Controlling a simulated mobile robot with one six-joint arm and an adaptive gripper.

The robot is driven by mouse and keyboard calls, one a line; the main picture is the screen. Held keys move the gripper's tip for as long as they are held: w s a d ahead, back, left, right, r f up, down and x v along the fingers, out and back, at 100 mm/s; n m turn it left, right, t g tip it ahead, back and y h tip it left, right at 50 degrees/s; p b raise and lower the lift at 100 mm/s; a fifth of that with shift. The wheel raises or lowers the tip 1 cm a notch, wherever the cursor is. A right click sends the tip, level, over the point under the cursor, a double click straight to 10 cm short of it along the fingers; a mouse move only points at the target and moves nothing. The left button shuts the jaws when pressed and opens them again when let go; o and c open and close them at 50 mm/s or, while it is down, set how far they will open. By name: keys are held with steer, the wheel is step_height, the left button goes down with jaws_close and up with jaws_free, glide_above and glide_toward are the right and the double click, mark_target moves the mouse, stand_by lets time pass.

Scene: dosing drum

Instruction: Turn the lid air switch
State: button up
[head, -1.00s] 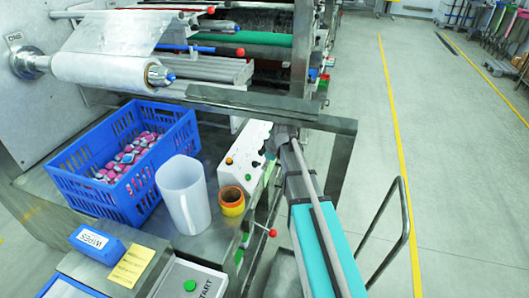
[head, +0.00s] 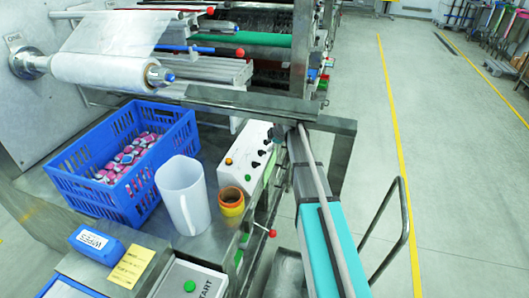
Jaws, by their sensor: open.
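A white control panel (head: 246,157) stands on the right part of the steel worktop, near the machine frame. Its sloped face carries a green button, an orange-red button and several small black knobs (head: 262,153). The knobs are too small for me to read any label, so I cannot tell which one is the lid air switch or how it is set.
A blue crate (head: 70,183) of small packs, a white jug (head: 182,195) and yellow-brown tape rolls (head: 231,204) stand left of and before the panel. A red-knobbed lever (head: 271,233) sticks out below. A long teal-and-grey part (head: 332,235) runs along its right.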

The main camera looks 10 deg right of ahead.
mark_target(263, 151)
steer(key=shift+f, duration=0.1)
steer(key=shift+b+x, duration=3.15)
steer(key=shift+x, duration=0.55)
steer(key=shift+c, duration=0.3)
